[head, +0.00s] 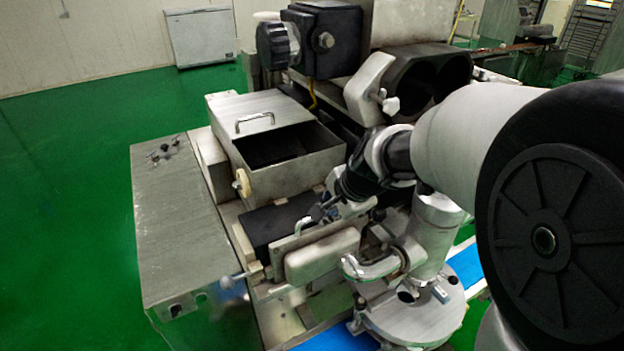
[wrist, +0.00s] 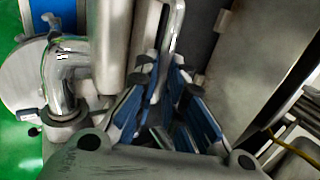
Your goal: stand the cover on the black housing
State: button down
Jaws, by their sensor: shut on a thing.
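My gripper (head: 318,214) is shut on the bright bent handle of the cover (head: 303,228), at the front of the machine. In the wrist view, the handle (wrist: 176,28) runs between my blue-padded fingers (wrist: 165,105). The cover seems to be the narrow metal plate by the handle; my gripper hides part of it. The black housing (head: 268,224) is a dark block with a flat top, just left of and behind the cover. Its dark face also shows in the wrist view (wrist: 197,35). I cannot tell whether the cover touches it.
An open metal hopper (head: 290,165) with a handled lid (head: 255,118) stands behind. A pale rounded block (head: 322,256) and a polished pipe elbow (head: 372,268) sit close in front. A long metal cabinet (head: 180,220) is at left.

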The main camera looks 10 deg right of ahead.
jog(key=shift+w+r, duration=0.1)
jog(key=shift+r, duration=0.05)
jog(key=c, duration=1.6)
grip_release()
jog(key=shift+o, duration=1)
jog(key=shift+f, duration=0.2)
jog(key=shift+r, duration=0.15)
jog(key=shift+p+v, duration=0.45)
jog(key=shift+v, duration=0.35)
jog(key=a+p+v, duration=0.1)
jog(key=p+v, duration=0.2)
jog(key=v, duration=0.3)
jog(key=shift+d, duration=0.55)
